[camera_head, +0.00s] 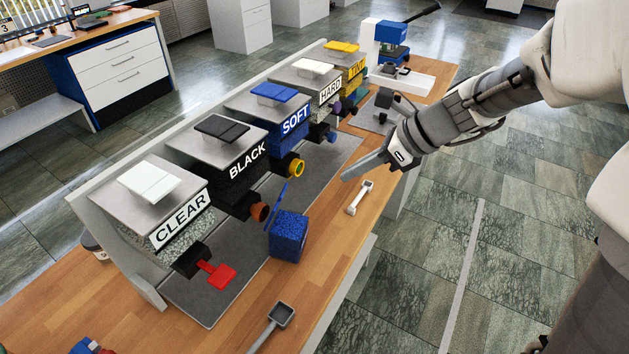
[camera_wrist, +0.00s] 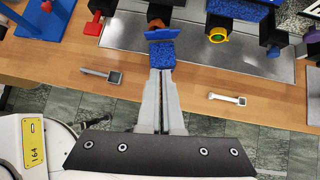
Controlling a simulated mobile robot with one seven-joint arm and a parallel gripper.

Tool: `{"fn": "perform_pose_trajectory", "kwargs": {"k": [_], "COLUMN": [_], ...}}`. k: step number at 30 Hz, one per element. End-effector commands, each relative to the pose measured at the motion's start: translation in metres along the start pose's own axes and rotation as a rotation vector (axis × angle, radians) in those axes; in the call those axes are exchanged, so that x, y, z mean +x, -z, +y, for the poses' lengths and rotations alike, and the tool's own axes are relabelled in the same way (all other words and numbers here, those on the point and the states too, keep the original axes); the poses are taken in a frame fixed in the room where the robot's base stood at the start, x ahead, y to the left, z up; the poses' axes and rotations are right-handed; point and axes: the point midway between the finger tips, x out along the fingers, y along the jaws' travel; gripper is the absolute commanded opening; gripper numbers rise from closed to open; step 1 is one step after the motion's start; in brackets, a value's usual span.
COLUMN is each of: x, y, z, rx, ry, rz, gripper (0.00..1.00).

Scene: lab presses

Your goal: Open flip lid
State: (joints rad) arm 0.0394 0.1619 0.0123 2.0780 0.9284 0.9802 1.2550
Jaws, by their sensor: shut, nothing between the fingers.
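A blue box (camera_head: 288,237) with a speckled surface stands on the bench, at the front edge of the grey mat. A thin blue flap (camera_head: 279,203) stands raised at its rear left side, like a tilted-up lid. In the wrist view the box (camera_wrist: 161,54) is straight beyond my fingertips, and the flap (camera_wrist: 161,34) rises behind it. My gripper (camera_head: 346,177) is shut and empty, above the bench to the right of the box and apart from it. Its fingers also show in the wrist view (camera_wrist: 161,76). They hide part of the box's near side.
Dispensers labelled CLEAR (camera_head: 180,222), BLACK (camera_head: 250,158), SOFT (camera_head: 295,122), HARD and TINT line the back; their top lids look shut. A white scoop (camera_head: 360,197) lies near my gripper and a grey scoop (camera_head: 276,322) at the front. The bench's right edge drops to the floor.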

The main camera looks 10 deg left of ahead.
Motion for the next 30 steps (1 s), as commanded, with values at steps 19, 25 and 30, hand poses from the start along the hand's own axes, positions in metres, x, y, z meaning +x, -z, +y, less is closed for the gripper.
{"fn": "perform_pose_trajectory", "kwargs": {"k": [19, 25, 30], "x": [0.062, 0.066, 0.088], "y": [0.07, 0.067, 0.057], "z": [-0.025, -0.026, -0.022], "rx": [-0.134, -0.146, -0.146], "ry": [-0.078, -0.077, -0.08], "rz": [-0.403, -0.426, -0.425], "gripper": [0.0, 0.0, 0.0]}}
